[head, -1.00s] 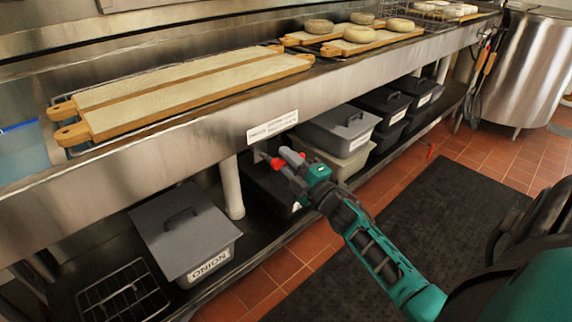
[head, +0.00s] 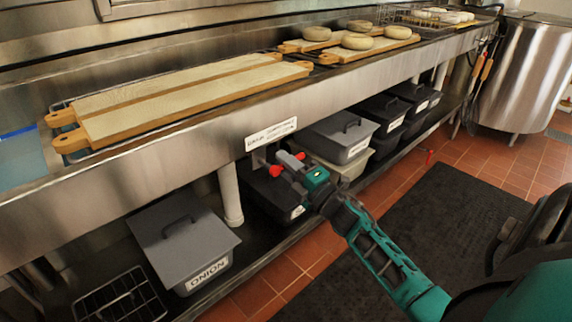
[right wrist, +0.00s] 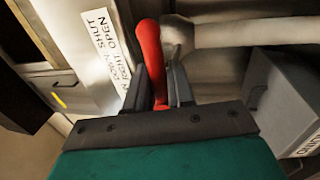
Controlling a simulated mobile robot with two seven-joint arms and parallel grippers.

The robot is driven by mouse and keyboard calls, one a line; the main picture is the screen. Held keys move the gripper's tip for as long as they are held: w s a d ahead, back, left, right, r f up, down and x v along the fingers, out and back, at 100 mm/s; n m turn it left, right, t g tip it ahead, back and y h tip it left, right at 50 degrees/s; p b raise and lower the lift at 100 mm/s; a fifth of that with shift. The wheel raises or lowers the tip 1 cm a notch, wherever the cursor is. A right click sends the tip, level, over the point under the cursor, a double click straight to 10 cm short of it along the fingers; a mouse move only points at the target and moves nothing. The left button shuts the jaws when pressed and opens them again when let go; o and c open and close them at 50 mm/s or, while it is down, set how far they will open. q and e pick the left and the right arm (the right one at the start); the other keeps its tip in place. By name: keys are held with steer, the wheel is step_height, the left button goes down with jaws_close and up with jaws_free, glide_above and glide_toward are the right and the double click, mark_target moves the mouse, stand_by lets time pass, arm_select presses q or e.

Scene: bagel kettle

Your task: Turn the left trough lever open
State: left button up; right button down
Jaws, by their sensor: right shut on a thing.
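The left trough lever is red (head: 275,171) and sits under the steel trough's front, below a white label (head: 270,134). My right gripper (head: 288,162) is at the lever, with red showing on both sides of its fingers. In the right wrist view, the red lever (right wrist: 149,48) stands between the two dark fingers (right wrist: 158,88), which are shut on it. Its upper end sticks out past the fingertips. The lever's mount is mostly hidden by the gripper. My left gripper is not in view.
A grey lidded onion bin (head: 183,240) and a wire rack (head: 119,298) are on the lower shelf, left of a white pipe (head: 230,194). More dark bins (head: 385,110) stand to the right. Wooden boards (head: 185,98) lie on top.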

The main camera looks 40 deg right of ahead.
steer(key=c, duration=1.1)
jaws_free()
steer(key=shift+c, duration=0.2)
arm_select(q)
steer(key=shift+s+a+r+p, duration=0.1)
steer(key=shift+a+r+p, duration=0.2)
steer(key=shift+p, duration=0.45)
arm_select(e)
steer(key=v, duration=1.3)
